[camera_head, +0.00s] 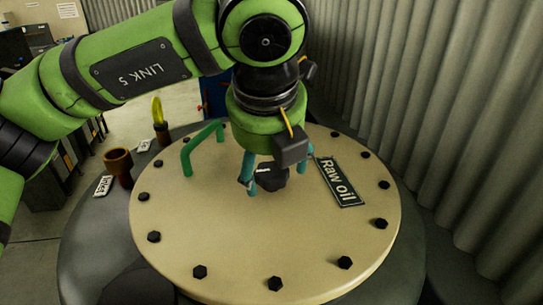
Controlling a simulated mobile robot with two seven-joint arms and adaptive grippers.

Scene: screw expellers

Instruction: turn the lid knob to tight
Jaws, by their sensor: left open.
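A round cream lid (230,240) with black bolts around its rim fills the middle of the view. A dark knob (271,178) stands near the lid's centre. My left gripper (277,182) comes down over the knob from above, with its teal fingers apart. One finger is at the knob's left; the other shows partly at its right, behind the wrist parts. I cannot tell whether the fingers touch the knob. My right gripper is not in view.
A green handle (187,160) rises from the lid at the left of the gripper. A "Raw oil" plate (340,181) lies at the right. A brown inlet pipe (119,163) and a yellow-green lever (158,112) stand at the left. A corrugated wall (440,110) is close at the right.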

